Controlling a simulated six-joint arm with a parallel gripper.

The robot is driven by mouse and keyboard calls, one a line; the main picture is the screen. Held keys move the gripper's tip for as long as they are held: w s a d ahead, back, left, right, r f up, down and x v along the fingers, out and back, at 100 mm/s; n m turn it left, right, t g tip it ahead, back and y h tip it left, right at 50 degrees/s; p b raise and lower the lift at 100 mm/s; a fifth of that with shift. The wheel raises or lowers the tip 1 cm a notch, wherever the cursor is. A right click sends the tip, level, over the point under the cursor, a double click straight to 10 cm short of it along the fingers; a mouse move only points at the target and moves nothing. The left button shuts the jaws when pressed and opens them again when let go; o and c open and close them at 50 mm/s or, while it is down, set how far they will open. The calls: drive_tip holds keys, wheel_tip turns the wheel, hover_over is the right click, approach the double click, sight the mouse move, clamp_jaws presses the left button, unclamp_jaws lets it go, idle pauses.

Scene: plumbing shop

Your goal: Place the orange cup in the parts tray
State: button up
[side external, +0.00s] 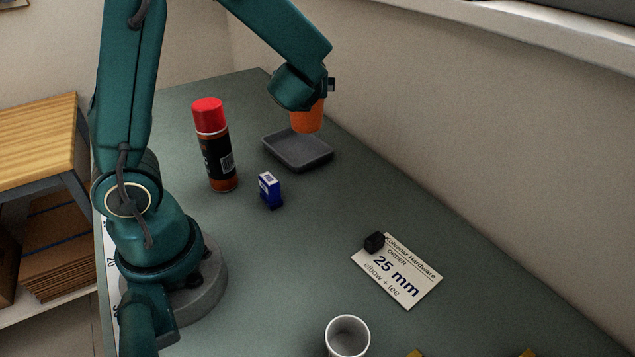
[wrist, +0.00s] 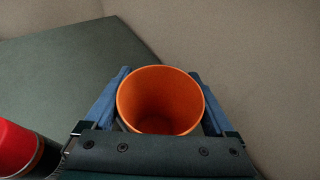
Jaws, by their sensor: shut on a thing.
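The orange cup (side external: 307,119) is held upright by my gripper in the side view, above the back right part of the grey parts tray (side external: 291,152). The wrist view looks into the open mouth of the orange cup (wrist: 160,99), which appears empty. My gripper (wrist: 161,98) is shut on the cup, with a blue finger on each side of it. In the side view the fingers are hidden behind my wrist. The tray stands on the bench and its visible floor is bare. The tray does not show clearly in the wrist view.
A spray can with a red cap (side external: 212,143) stands left of the tray; it also shows in the wrist view (wrist: 17,147). A small blue box (side external: 270,189) is in front of the tray. An order card (side external: 397,272) and a white cup (side external: 347,337) are nearer. A wall borders the right.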

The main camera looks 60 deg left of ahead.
drive_tip(key=w+a+n+g, duration=0.1)
drive_tip(key=w+a, duration=0.1)
drive_tip(key=a, duration=0.3)
drive_tip(key=n+g+y, duration=0.1)
hover_over(295, 145)
wheel_tip(295, 145, down, 6)
drive_tip(key=shift+f, duration=2.45)
drive_tip(key=shift+f, duration=0.1)
drive_tip(key=o, duration=1)
drive_tip(key=shift+o, duration=0.2)
